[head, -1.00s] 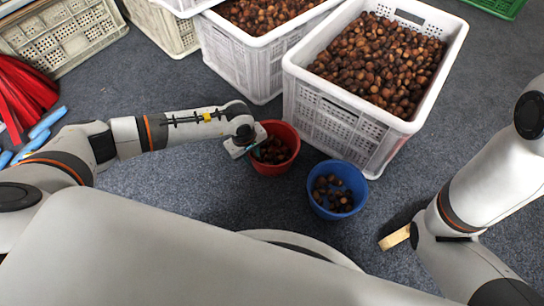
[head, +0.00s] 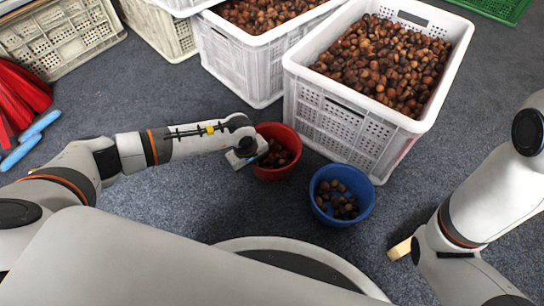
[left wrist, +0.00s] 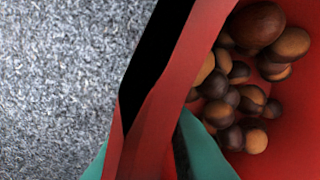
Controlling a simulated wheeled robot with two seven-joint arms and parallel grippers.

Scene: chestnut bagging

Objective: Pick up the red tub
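The red tub (head: 279,170) stands on the carpet in the head view, with chestnuts inside. My left gripper (head: 248,152) is at its left rim. In the left wrist view the tub's red wall (left wrist: 150,130) runs between my two teal fingertips (left wrist: 148,155), one outside and one inside the tub. The fingers look close together on the wall, and part of the outer one is hidden by it. Chestnuts (left wrist: 235,100) lie inside the tub. My right gripper is not clearly seen; the right arm is at the right of the head view.
A blue tub (head: 325,215) with chestnuts stands just right of the red one. White crates full of chestnuts, one (head: 340,125) close behind the tubs and another (head: 235,65) to its left, block the back. Red and blue items (head: 30,135) lie at far left. Carpet is free left of the tub.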

